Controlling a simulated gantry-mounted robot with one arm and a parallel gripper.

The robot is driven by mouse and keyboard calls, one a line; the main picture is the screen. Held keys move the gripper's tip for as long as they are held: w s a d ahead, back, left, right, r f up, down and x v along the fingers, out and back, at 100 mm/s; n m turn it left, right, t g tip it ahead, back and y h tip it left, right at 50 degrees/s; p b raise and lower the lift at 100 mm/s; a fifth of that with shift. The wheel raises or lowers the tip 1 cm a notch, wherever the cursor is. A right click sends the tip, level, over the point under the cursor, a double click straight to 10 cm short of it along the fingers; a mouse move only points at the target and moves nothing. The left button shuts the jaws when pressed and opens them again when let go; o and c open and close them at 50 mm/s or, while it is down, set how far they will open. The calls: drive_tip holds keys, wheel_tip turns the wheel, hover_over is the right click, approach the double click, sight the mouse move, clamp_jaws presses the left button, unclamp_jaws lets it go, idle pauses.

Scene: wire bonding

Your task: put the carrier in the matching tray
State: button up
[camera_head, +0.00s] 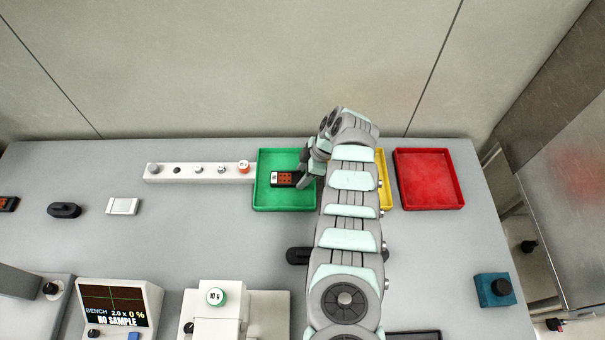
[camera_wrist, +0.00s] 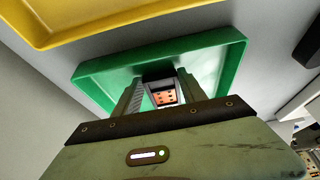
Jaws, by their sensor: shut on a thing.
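The carrier (camera_head: 284,179) is a small dark block with an orange-red face with dark spots and a white end. It is at the green tray (camera_head: 264,202), over its middle in the head view. My gripper (camera_head: 303,178) is shut on the carrier's right end. In the wrist view the carrier (camera_wrist: 164,97) shows between the two fingers (camera_wrist: 160,94), with the green tray (camera_wrist: 229,68) around and behind it. I cannot tell whether the carrier touches the tray floor. The yellow tray (camera_head: 383,180) is mostly hidden behind my arm, and the red tray (camera_head: 430,180) is empty.
A white strip (camera_head: 200,172) with several small knobs or weights adjoins the green tray on its left. A monitor (camera_head: 118,306) reading "NO SAMPLE" and a white device (camera_head: 220,318) stand at the front. Another dark carrier-like block (camera_head: 7,204) lies at the far left. A blue button box (camera_head: 494,290) is at the right.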

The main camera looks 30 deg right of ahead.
drive_tip(key=o, duration=1.4)
drive_tip(key=shift+r, duration=0.15)
drive_tip(key=shift+d+r, duration=0.25)
drive_tip(key=shift+r, duration=0.05)
drive_tip(key=v, duration=1.1)
drive_tip(key=shift+p, duration=0.3)
